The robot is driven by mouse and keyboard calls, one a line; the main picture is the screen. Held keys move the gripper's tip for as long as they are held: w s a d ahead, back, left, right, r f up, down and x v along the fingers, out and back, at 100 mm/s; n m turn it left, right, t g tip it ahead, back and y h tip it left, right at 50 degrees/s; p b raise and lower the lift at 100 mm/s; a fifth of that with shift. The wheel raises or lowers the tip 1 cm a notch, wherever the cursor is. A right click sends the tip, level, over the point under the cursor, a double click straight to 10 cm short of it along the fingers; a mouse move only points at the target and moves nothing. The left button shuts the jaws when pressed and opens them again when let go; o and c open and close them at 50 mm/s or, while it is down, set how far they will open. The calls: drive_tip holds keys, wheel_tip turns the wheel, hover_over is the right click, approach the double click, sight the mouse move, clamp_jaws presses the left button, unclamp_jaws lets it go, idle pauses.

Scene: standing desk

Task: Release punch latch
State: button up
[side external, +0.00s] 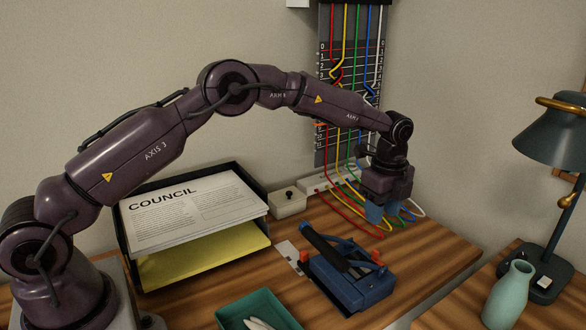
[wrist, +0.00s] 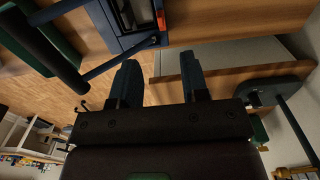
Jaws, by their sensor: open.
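The blue hole punch (side external: 345,290) sits on the wooden desk at centre right, its dark lever arm (side external: 325,248) slanting up to the left. An orange-red piece (side external: 377,257) shows at its right side; I cannot tell surely whether it is the latch. In the wrist view the punch (wrist: 112,42) is at the top, cut by the frame edge, with a red piece (wrist: 161,20) on it. My gripper (side external: 375,213) is behind and above the punch, apart from it, pointing down. In the wrist view its two blue fingers (wrist: 158,78) stand apart with nothing between them.
Coloured cables (side external: 375,225) hang from a wall panel and lie on the desk close behind my gripper. A paper tray (side external: 195,220) stands left of the punch, a green tray (side external: 235,312) in front. A gap separates the right desk with a vase (side external: 508,293) and lamp (side external: 555,140).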

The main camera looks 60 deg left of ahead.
drive_tip(key=s+a+r+n, duration=0.1)
drive_tip(key=s+r+n, duration=0.5)
drive_tip(key=s, duration=0.3)
drive_tip(key=s+a+r+n+t, duration=0.1)
drive_tip(key=s+r+n, duration=0.6)
drive_tip(key=s, duration=0.3)
drive_tip(key=shift+s+a+n, duration=0.15)
drive_tip(key=shift+a+n, duration=0.25)
drive_tip(key=shift+n, duration=0.1)
